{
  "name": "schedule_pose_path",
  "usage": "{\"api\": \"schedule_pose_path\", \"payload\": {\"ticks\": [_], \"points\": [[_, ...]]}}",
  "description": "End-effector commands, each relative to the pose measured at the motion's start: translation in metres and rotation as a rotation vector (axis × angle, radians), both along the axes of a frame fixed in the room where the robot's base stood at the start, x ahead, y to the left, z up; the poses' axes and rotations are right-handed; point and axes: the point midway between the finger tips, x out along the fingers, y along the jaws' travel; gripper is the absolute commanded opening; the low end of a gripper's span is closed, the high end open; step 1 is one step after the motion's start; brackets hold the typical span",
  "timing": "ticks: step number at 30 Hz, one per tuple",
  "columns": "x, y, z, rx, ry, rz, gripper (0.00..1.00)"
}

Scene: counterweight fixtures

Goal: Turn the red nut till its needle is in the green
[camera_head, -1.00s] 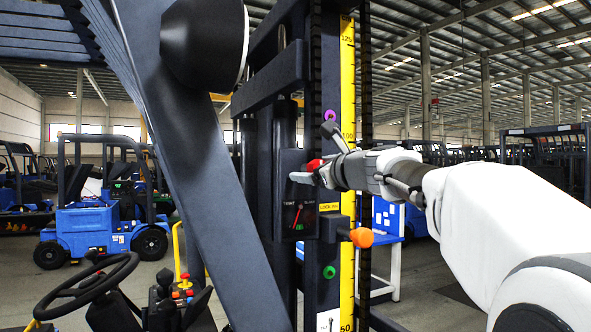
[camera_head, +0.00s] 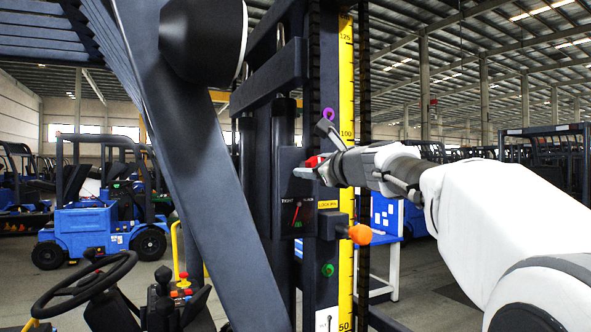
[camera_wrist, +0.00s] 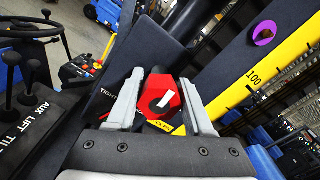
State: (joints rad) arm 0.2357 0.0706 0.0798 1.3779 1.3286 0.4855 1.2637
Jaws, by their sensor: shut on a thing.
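The red nut (camera_head: 314,161) is on the dark upright of the mast, above a small gauge panel (camera_head: 298,212). In the wrist view the red nut (camera_wrist: 158,94) sits between my two grey fingers and has a white mark on its face. My gripper (camera_head: 316,156) is shut on the nut, one finger on each side; it also shows in the wrist view (camera_wrist: 160,80). The gauge has a thin red needle, slightly slanted, and a small green patch at its bottom. The needle's tip is too small to tell whether it is in the green.
An orange knob (camera_head: 360,234) sticks out below my gripper, beside a yellow scale (camera_head: 346,100). A purple ring (camera_head: 329,114) is above and a green one (camera_head: 328,270) below. A slanted dark beam (camera_head: 200,170) and steering wheel (camera_head: 85,285) are at the left.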

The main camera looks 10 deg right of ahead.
Motion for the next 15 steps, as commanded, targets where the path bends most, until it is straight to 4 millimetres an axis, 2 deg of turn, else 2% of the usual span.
{"api": "schedule_pose_path", "payload": {"ticks": [15], "points": [[-0.0001, 0.0006, -0.0032, -0.431, -0.142, 0.000, 0.00]]}}
